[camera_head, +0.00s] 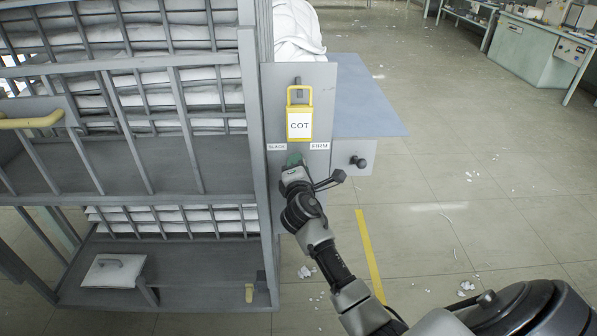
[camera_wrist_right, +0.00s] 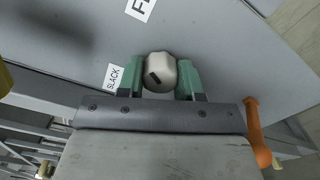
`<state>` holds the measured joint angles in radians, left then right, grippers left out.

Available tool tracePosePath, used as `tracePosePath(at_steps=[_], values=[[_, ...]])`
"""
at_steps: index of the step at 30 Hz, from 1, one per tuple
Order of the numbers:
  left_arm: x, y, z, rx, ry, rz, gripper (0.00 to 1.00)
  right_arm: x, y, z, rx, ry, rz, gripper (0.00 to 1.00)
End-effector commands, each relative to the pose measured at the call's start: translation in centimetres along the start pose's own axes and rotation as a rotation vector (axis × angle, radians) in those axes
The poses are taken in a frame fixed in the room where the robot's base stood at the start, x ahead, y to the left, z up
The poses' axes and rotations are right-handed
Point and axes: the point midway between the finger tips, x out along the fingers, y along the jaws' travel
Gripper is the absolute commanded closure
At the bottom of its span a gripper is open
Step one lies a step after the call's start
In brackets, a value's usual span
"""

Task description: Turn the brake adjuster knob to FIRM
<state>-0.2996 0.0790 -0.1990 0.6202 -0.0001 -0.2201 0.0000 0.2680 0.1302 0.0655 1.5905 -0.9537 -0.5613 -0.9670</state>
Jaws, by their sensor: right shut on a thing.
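The brake adjuster knob (camera_wrist_right: 159,73) is a pale, rounded knob with a dark mark on its face. The mark lies on the side toward the SLACK label (camera_wrist_right: 113,77). The FIRM label (camera_wrist_right: 140,8) is partly cut off at the top of the wrist view. My right gripper (camera_wrist_right: 160,82) is shut on the knob, with a green finger on each side. In the head view my right gripper (camera_head: 294,160) sits against the grey panel (camera_head: 326,88), below and between the SLACK (camera_head: 277,147) and FIRM (camera_head: 320,146) labels, hiding the knob. My left gripper is not in view.
A barred cage (camera_head: 150,90) with folded white bedding fills the left. Open tiled floor (camera_head: 450,200) lies to the right.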

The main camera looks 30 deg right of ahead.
Motion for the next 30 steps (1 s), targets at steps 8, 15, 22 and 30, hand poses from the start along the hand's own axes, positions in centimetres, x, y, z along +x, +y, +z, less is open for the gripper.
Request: tracePosePath(at_steps=[8,15,22,30], values=[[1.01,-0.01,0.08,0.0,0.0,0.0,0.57,-0.02,-0.17,-0.11,0.147,0.001,-0.002,0.88],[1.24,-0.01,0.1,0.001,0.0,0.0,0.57,-0.02,-0.07,-0.08,0.201,0.001,-0.001,0.88],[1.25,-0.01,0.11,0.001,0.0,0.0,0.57,-0.02,-0.03,-0.07,0.212,0.001,-0.002,0.88],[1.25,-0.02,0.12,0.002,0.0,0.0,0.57,-0.02,-0.04,-0.07,0.212,0.001,-0.002,0.58]])
